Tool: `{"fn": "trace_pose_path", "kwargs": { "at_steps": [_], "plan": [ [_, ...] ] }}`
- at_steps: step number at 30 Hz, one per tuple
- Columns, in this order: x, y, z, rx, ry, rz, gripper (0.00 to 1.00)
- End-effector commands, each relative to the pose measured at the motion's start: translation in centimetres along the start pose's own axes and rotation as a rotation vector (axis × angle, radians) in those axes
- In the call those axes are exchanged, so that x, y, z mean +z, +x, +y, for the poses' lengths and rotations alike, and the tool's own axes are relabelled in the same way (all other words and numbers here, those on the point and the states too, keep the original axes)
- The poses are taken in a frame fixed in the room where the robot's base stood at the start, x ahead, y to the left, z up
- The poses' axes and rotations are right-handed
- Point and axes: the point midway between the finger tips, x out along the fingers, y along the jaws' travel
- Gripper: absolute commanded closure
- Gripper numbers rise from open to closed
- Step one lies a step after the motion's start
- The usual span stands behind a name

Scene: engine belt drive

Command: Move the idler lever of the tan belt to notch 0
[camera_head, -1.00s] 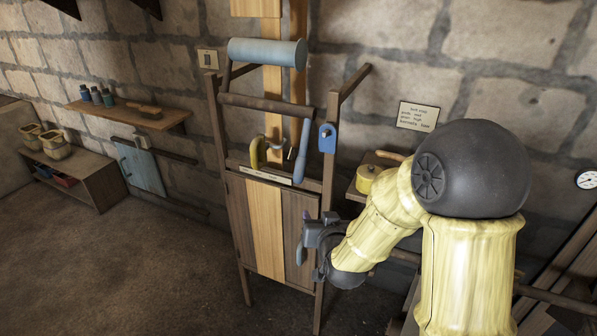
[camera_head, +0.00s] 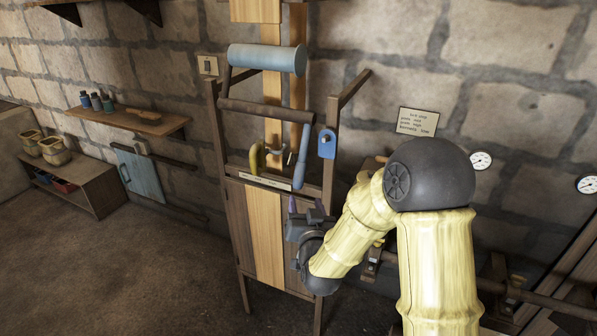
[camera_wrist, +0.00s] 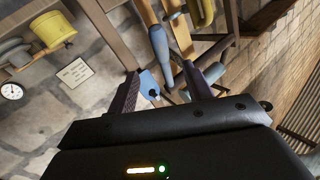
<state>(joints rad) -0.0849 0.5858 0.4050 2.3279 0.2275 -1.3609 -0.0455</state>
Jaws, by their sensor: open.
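The tan belt (camera_head: 264,228) runs down the front of the wooden stand in the head view. A blue-handled lever (camera_head: 301,165) hangs at the belt's right; its handle also shows in the wrist view (camera_wrist: 160,45). A yellow curved handle (camera_head: 254,160) is at the belt's left, above a pale label strip (camera_head: 265,181). I cannot tell which handle is the tan belt's idler lever, nor read any notch marks. My gripper (camera_head: 304,206) is open and empty, just below the blue handle. In the wrist view the handle lies beyond the fingertips (camera_wrist: 170,80), apart from them.
A blue plate (camera_head: 327,144) is fixed on the stand's right post, close to my gripper. A blue roller (camera_head: 267,59) and a dark bar (camera_head: 265,108) cross above. A note (camera_head: 417,121) hangs on the stone wall. The floor at left is open.

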Motion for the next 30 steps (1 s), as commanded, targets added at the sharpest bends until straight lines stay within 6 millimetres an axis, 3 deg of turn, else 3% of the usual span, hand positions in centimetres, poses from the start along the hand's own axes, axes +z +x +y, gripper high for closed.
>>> {"fn": "trace_pose_path", "kwargs": {
  "at_steps": [18,30],
  "plan": [
    [-0.2,9.7,0.1,0.002,0.001,0.0,0.5],
    [-0.1,14.6,0.0,0.0,0.0,0.0,0.5]
  ]
}}
